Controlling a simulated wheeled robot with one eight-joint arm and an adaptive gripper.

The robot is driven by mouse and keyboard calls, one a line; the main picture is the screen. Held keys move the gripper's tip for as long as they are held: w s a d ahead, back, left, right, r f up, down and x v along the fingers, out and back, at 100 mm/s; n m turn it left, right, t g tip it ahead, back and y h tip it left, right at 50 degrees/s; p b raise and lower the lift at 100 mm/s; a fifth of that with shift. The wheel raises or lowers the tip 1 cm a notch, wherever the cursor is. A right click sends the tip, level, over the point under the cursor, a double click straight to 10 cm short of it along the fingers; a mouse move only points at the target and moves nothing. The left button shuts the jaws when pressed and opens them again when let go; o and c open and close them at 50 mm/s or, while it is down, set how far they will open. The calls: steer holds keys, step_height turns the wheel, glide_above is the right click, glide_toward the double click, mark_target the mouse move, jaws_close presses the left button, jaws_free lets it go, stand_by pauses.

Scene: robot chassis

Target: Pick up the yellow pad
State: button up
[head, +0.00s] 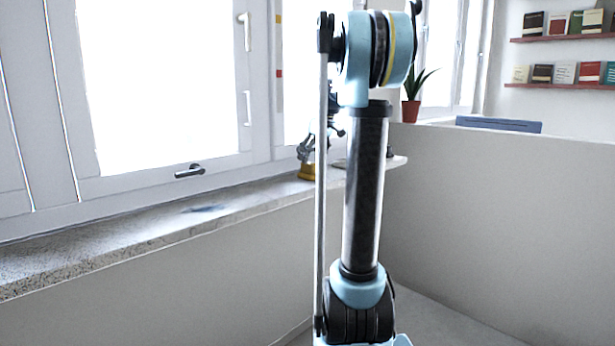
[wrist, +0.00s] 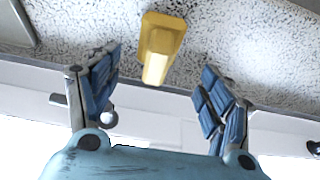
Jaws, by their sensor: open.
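The yellow pad (wrist: 162,42) lies on the speckled windowsill in the wrist view, at the upper middle. It is a block with a wide end and a narrower part pointing down the picture. My gripper (wrist: 160,68) is open, with blue-padded fingers left and right of the pad's line. No finger visibly touches it, and the gap in depth is hard to judge. In the head view the yellow pad (head: 307,172) shows small on the sill. My gripper (head: 306,149) appears just above it, partly hidden behind my arm.
The windowsill (head: 120,236) runs along the windows, with a dark patch (head: 205,209) on it. A window handle (head: 189,171) sticks out above the sill. A potted plant (head: 411,108) stands behind my arm. A low grey wall (head: 490,210) is at right, with bookshelves (head: 565,86) beyond.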

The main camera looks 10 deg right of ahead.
mark_target(308, 169)
steer(key=shift+x, duration=3.55)
steer(key=shift+d, duration=0.2)
steer(key=c, duration=1.2)
